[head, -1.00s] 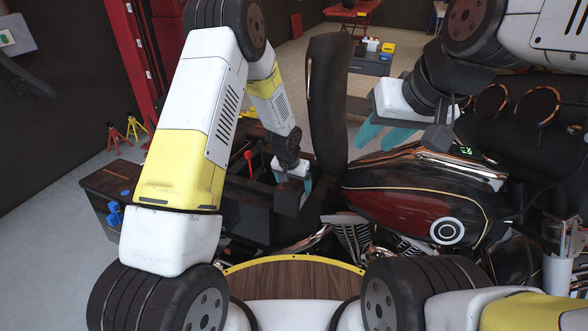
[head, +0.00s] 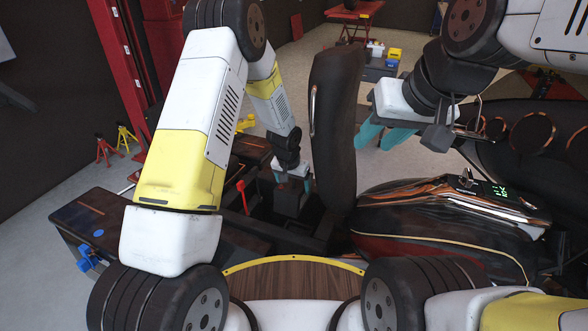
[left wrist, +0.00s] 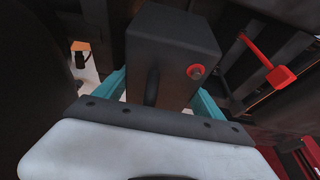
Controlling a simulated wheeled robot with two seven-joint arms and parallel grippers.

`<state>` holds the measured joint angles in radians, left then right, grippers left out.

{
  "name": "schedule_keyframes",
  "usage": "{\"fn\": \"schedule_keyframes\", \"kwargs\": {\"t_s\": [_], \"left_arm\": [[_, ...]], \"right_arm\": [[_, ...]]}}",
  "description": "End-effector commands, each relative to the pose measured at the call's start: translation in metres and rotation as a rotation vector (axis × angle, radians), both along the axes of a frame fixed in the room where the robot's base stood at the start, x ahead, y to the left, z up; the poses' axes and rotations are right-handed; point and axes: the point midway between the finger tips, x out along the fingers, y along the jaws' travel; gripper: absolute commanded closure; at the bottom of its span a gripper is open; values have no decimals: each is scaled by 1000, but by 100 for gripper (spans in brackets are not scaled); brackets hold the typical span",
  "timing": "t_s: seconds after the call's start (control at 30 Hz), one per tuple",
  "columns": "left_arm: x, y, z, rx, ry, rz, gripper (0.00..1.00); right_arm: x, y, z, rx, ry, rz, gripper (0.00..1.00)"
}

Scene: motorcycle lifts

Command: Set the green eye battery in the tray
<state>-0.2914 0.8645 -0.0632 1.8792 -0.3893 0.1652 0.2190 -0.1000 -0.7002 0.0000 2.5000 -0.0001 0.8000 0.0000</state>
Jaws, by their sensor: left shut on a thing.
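A dark box-shaped battery (left wrist: 172,45) with a red-ringed terminal is between the teal fingers of my left gripper (left wrist: 160,95) in the left wrist view. In the head view, my left gripper (head: 292,181) points down beside the motorcycle's upright black seat (head: 333,140), with the battery (head: 290,202) dark below it. No green eye shows on the faces I see. Dark framework lies around and below the battery, and I cannot clearly tell the tray apart from it. My right gripper (head: 383,133) is open and empty, above the far side of the motorcycle.
A red-handled part (head: 242,196) stands left of the battery; it also shows in the left wrist view (left wrist: 270,62). The motorcycle's tank (head: 440,215) is to the right. A dark case or bench (head: 90,215) is at the left. Jack stands (head: 112,145) stand on the floor behind.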

Motion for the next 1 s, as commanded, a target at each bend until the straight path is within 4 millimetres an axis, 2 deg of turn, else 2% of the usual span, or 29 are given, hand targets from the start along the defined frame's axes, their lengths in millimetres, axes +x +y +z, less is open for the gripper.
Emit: {"fn": "schedule_keyframes", "kwargs": {"t_s": [0.03,0.27,0.47,0.8,1.0], "left_arm": [[2,-1,2,-2,-5,0,94],[1,-1,-27,-1,-3,-1,94],[1,-1,-58,-1,-2,-1,94],[1,-1,-123,-1,-2,-1,94],[2,-1,-139,-2,-5,-1,94]], "right_arm": [[0,0,0,0,0,0,64],[0,0,0,0,-1,0,64],[0,0,0,0,0,0,64],[0,0,0,0,0,0,64],[0,0,0,0,0,0,64]]}}
